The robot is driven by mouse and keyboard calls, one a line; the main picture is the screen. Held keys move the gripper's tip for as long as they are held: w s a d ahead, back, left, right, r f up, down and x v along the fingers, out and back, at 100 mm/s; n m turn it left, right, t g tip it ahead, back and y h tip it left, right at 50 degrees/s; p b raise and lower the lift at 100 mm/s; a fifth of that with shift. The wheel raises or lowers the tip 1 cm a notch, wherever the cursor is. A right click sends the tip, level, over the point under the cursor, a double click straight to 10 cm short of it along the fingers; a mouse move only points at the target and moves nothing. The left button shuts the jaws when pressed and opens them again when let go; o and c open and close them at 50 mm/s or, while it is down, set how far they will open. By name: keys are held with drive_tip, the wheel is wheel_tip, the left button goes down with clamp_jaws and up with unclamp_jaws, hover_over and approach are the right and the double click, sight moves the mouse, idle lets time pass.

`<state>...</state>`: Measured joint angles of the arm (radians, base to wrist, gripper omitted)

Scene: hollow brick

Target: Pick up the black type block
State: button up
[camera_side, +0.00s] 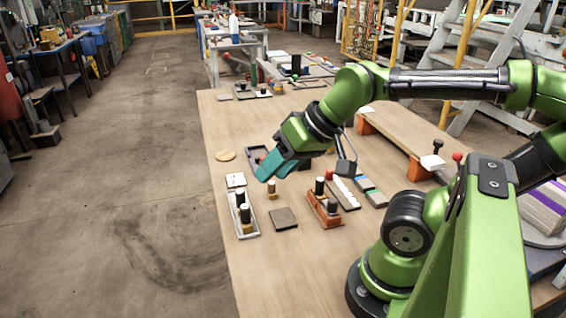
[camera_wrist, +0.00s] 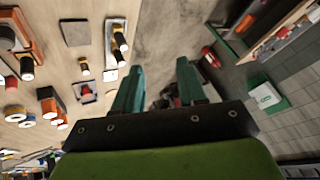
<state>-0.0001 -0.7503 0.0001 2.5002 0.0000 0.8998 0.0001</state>
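My gripper (camera_side: 268,172) hangs above the table's left part in the side view, tilted down to the left. In the wrist view its two teal fingers (camera_wrist: 158,82) are apart with nothing between them. I cannot tell for sure which thing is the black type block. A flat dark square block (camera_side: 284,219) lies on the table to the lower right of the gripper; it also shows in the wrist view (camera_wrist: 75,32).
A pale tray (camera_side: 249,234) and an orange holder (camera_side: 328,222) bear dark-topped cylinders. A small cylinder (camera_side: 272,189) and a white plate (camera_side: 236,180) stand near the gripper. A wooden disc (camera_side: 225,155) lies near the left edge. The table front is clear.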

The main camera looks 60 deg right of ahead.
drive_tip(key=shift+o, duration=1.3)
drive_tip(key=n+g+h, duration=0.2)
drive_tip(key=g, duration=0.5)
hover_over(320, 179)
wheel_tip(320, 179, down, 4)
wheel_tip(320, 179, down, 16)
drive_tip(key=shift+f, duration=0.25)
